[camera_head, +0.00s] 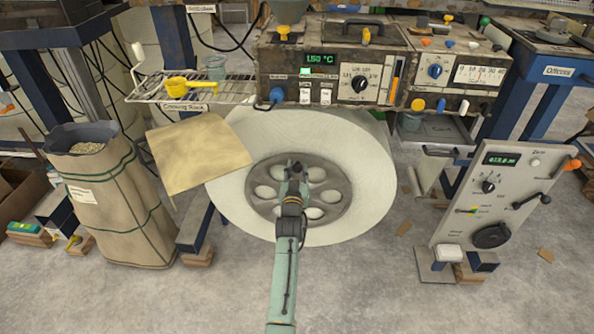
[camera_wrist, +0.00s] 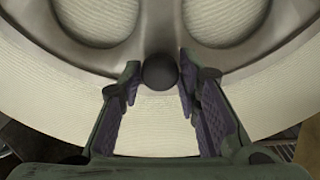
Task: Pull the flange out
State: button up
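The flange (camera_head: 262,192) is a dark grey metal disc with several oval holes. It sits in the centre of a large white tape roll (camera_head: 362,190) in the head view. In the wrist view the flange (camera_wrist: 165,35) fills the top, and a round dark knob (camera_wrist: 160,72) stands in front of it. My gripper (camera_wrist: 160,78) is open, its two padded fingers on either side of the knob with narrow gaps. In the head view my gripper (camera_head: 293,180) covers part of the flange, and the knob there is hard to make out.
The machine's control panel (camera_head: 340,65) overhangs the roll. A tan sheet (camera_head: 190,155) juts out left of it, beside a paper sack (camera_head: 115,205). A tilted control box (camera_head: 490,200) stands at right. The floor in front of the roll is mostly clear.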

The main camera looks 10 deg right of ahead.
grip_shut()
